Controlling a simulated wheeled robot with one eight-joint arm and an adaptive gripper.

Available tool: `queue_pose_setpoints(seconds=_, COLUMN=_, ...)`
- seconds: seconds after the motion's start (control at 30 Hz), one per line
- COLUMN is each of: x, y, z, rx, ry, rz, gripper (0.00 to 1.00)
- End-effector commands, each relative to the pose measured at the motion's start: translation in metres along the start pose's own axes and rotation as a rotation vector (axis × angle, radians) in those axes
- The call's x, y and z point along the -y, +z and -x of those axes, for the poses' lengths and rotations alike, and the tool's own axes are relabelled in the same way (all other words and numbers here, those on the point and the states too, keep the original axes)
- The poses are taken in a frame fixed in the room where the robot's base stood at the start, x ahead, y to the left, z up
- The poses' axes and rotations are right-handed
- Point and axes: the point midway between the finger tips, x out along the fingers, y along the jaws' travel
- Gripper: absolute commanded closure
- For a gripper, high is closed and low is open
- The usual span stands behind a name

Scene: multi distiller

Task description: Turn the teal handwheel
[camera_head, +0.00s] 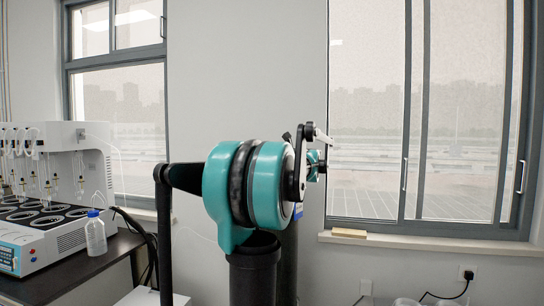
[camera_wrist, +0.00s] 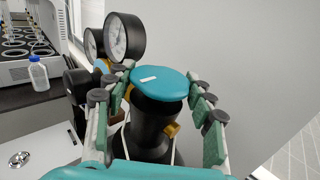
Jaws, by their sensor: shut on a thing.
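The teal handwheel (camera_wrist: 168,87) is a flat round disc with a small white mark, on top of a black body with a brass-coloured fitting (camera_wrist: 171,130). It shows in the middle of the wrist view. My gripper (camera_wrist: 160,82) has its green-padded fingers on both the left and right sides of the handwheel, closed on its rim. The lower part of the black body is partly hidden by my gripper. In the head view my own arm fills the middle, and I cannot make out the handwheel there.
Two round pressure gauges (camera_wrist: 122,38) stand just behind and left of the handwheel. The white multi-distiller (camera_head: 50,165) sits on a dark bench at the left, with a blue-capped bottle (camera_head: 96,235) near its edge. A plain wall (camera_wrist: 240,50) lies to the right.

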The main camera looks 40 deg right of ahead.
Motion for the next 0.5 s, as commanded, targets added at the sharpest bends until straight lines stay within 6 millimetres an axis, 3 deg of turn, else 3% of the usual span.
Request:
queue_pose_setpoints(seconds=0.23, x=0.0005, y=0.0002, z=0.0002, rx=0.000, ry=-0.001, rz=0.000, gripper=0.75)
queue_pose_setpoints(seconds=0.27, x=0.0005, y=0.0002, z=0.0002, rx=0.000, ry=-0.001, rz=0.000, gripper=0.45)
queue_pose_setpoints(seconds=0.4, x=0.0004, y=0.0002, z=0.0002, rx=0.000, ry=0.000, rz=0.000, gripper=0.30)
queue_pose_setpoints(seconds=0.5, x=0.0003, y=0.0001, z=0.0001, rx=0.000, ry=0.000, rz=0.000, gripper=0.30)
